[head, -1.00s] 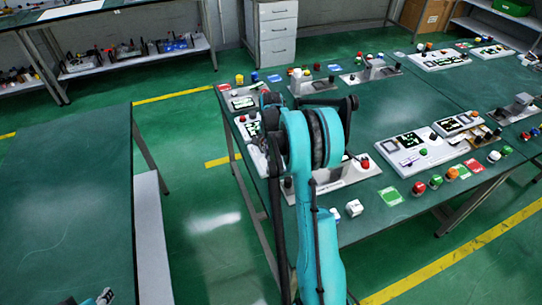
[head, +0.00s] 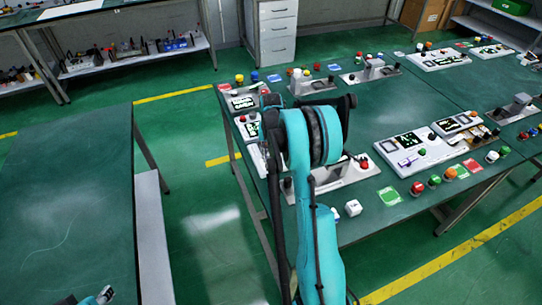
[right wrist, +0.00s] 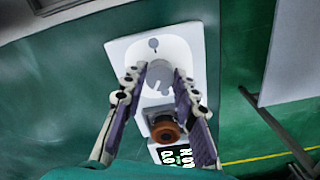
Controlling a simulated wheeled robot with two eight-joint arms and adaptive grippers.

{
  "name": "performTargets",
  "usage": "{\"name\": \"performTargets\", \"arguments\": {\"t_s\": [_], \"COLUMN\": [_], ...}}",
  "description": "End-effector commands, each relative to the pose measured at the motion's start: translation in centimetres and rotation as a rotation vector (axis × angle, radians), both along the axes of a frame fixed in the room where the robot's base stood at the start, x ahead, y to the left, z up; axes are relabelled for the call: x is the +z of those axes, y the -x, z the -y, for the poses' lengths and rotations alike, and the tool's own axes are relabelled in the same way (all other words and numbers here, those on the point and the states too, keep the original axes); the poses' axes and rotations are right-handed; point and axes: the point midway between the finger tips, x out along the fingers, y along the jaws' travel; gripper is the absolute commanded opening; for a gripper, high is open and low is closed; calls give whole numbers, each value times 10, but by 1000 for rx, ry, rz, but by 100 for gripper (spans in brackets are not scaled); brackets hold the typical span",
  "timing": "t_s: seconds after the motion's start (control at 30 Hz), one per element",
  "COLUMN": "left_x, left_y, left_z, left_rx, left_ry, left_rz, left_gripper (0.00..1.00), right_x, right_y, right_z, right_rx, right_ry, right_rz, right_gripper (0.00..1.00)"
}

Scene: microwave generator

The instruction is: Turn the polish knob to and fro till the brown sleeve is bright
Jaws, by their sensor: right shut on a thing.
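In the right wrist view, a white panel (right wrist: 122,48) carries a pale grey round knob (right wrist: 158,80). My right gripper (right wrist: 160,72) has one purple-lined finger on each side of this knob and is shut on it. Just below the knob, between the fingers, a brown sleeve (right wrist: 164,132) stands on the panel, its outer ring orange-brown around a dark middle. In the head view, my teal right arm hides the right gripper and the knob. Only a small tip of my left gripper (head: 104,294) shows at the bottom left edge; its fingers cannot be made out.
A display with pale green digits (right wrist: 183,157) lies below the sleeve. In the head view, the green table (head: 390,110) holds several panels, buttons and a white cube (head: 353,208). A bare dark green table (head: 60,190) stands at left, with open floor between.

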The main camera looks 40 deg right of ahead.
Motion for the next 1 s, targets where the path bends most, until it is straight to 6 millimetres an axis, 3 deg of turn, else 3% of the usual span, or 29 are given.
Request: {"name": "performTargets", "arguments": {"t_s": [0.4,0.93,0.97,1.0], "left_x": [2,2,2,2], "left_y": [0,0,0,0], "left_z": [0,0,0,0], "left_rx": [0,0,0,0], "left_ry": [0,0,0,0], "left_rz": [0,0,0,0], "left_gripper": [40,40,40,40], "right_x": [0,0,0,0], "right_y": [0,0,0,0], "right_z": [0,0,0,0], "right_rx": [172,192,192,192], "right_ry": [0,0,0,0], "right_rz": [0,0,0,0], "right_gripper": [0,0,36,47]}}
